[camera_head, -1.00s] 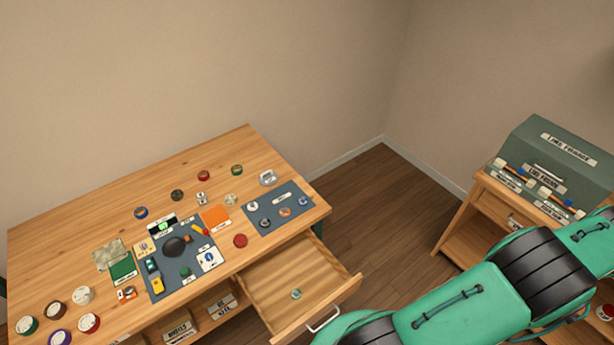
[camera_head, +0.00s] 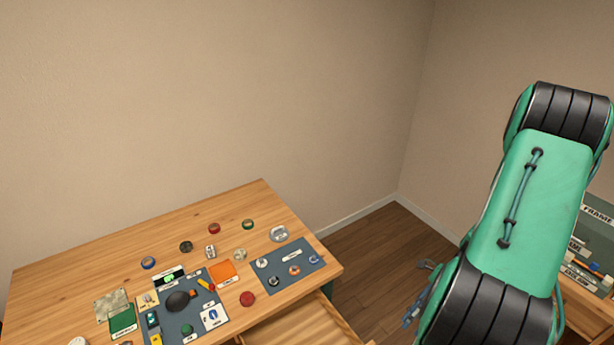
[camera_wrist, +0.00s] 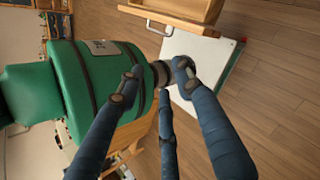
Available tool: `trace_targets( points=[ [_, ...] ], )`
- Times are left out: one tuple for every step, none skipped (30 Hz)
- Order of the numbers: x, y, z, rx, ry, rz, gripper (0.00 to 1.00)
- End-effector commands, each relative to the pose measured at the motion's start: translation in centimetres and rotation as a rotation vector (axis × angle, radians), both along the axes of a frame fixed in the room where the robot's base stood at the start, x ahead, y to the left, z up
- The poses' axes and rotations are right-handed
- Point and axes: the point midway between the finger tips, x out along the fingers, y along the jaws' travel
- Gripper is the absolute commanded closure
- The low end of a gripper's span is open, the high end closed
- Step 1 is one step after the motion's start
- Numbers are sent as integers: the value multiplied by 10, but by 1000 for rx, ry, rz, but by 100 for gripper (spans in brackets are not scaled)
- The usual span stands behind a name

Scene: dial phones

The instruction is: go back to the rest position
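My gripper (camera_wrist: 158,84) shows in the wrist view with its dark blue fingers spread apart and nothing held between them. In the head view, fingers of my gripper (camera_head: 420,290) show at the left edge of my green arm, low in the picture, over the floor to the right of the table. The rest of the gripper is hidden behind the arm. My arm stands raised on the right side of the head view.
The wooden table (camera_head: 80,270) bears a dark mat, coloured discs and small parts. Its drawer (camera_head: 310,325) stands open at the front, and a drawer (camera_wrist: 180,8) also shows in the wrist view. A side cabinet with a green case (camera_head: 598,215) is partly behind my arm.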

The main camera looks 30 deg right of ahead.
Motion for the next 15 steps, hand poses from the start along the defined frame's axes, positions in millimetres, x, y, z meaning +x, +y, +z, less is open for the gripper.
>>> trace_targets(
  points=[
    [12, 1, 13, -37, -20, 53, 65],
    [18, 2, 19, -55, -32, 84, 65],
    [26, 4, 28, -79, -48, 124, 65],
    [32, 6, 35, -98, -60, 154, 65],
    [38, 8, 42, -115, -73, 186, 65],
    [45, 11, 51, -140, -90, 227, 65],
    [51, 13, 58, -157, -103, 257, 65],
    [56, 16, 64, -174, -115, 288, 65],
    [64, 20, 73, -198, -133, 328, 65],
    [69, 22, 80, -215, -147, 359, 65],
    [75, 26, 87, -232, -161, 390, 65],
    [81, 31, 95, -253, -179, 432, 65],
    [86, 35, 102, -270, -193, 463, 65],
    [91, 38, 109, -288, -207, 494, 65],
    [98, 44, 118, -308, -226, 535, 65]
  ],
)
